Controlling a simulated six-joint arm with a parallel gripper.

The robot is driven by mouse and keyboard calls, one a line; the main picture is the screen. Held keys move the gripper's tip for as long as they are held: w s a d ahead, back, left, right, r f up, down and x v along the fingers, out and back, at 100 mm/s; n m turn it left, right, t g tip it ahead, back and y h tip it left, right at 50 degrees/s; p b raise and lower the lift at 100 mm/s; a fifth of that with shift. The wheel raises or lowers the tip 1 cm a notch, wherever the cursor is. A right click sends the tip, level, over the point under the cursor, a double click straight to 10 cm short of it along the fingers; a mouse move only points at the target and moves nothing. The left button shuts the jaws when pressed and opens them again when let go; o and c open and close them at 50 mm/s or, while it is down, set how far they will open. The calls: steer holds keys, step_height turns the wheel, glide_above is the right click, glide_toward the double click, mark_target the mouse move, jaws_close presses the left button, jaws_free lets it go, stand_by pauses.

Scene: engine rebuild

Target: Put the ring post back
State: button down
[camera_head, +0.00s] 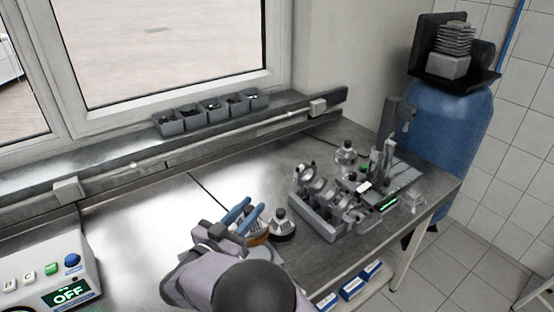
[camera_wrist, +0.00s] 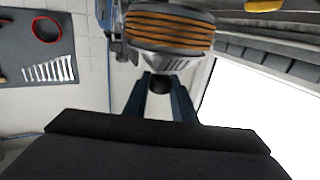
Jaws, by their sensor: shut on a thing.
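My gripper (camera_head: 249,212) has blue fingers and is low over the front middle of the bench. In the wrist view my gripper (camera_wrist: 160,82) is shut on the black knob of the ring post (camera_wrist: 168,32). The post has a silver cone-shaped top and a stack of copper-coloured rings. In the head view the ring post (camera_head: 259,239) shows only in part, behind and below my fingers. I cannot tell whether its base touches the bench. A similar silver piece with a black knob (camera_head: 282,226) stands close to its right.
A grey engine block (camera_head: 325,203) stands to the right, with a small knobbed piece (camera_head: 345,154) behind it. A control box reading OFF (camera_head: 66,286) is at the left. Several small bins (camera_head: 210,112) line the window ledge. The bench left of my gripper (camera_head: 130,235) is clear.

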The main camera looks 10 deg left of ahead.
steer(key=d+f+m+g+h+p, duration=0.1)
steer(key=d+f+m+g+h, duration=0.2)
steer(key=d, duration=0.7)
steer(key=d+f+m+h+p, duration=0.1)
steer(key=d+f+h, duration=0.1)
steer(key=d+f, duration=0.65)
steer(key=s+d+f+g+h, duration=0.1)
steer(key=s+d+f, duration=0.1)
steer(key=d, duration=0.5)
steer(key=s+d+f+m+g+h+b, duration=0.1)
steer(key=s+d+f, duration=0.1)
steer(key=s+d, duration=0.2)
steer(key=s+d+f+m+g+h+b, duration=0.1)
steer(key=s+d, duration=0.3)
steer(key=d, duration=0.5)
steer(key=shift+d+f, duration=0.35)
steer(key=shift+f, duration=0.55)
